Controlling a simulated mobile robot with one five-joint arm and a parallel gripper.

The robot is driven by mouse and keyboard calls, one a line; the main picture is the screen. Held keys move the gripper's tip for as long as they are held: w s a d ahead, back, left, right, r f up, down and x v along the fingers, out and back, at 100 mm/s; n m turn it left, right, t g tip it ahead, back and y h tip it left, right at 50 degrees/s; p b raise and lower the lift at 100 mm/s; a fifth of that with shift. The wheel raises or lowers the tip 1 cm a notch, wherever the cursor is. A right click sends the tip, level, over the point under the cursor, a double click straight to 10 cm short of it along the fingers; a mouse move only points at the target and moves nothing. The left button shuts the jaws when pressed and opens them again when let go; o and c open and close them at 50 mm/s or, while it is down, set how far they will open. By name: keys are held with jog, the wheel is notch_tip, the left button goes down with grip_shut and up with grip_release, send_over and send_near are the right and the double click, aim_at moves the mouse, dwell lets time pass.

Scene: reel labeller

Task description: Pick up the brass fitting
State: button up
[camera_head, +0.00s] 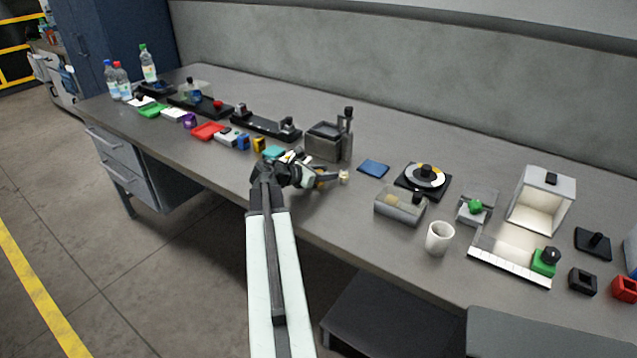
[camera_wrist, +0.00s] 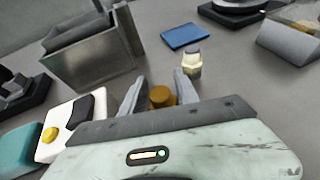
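A golden, brass-coloured cylinder (camera_wrist: 162,97) sits between the two grey fingers of my gripper (camera_wrist: 162,85) in the wrist view. It nearly fills the gap, and I cannot tell whether the fingers touch it. The fingers are apart, low over the front of the table in the head view (camera_head: 326,178). A pale cream-gold piece with a hexagonal body and narrower collar (camera_wrist: 192,63) stands on the table just beyond the right fingertip, apart from it. It also shows in the head view (camera_head: 343,176). My palm hides the lower part of the golden cylinder.
A grey open-topped box (camera_wrist: 92,58) stands left of my gripper. A white block with a yellow button (camera_wrist: 70,125) lies close at the left. A blue pad (camera_head: 374,168) lies ahead. A clear-lidded box (camera_head: 400,207) and white cup (camera_head: 440,238) stand to the right.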

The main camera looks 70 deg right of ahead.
grip_shut()
jog(key=shift+r, duration=0.1)
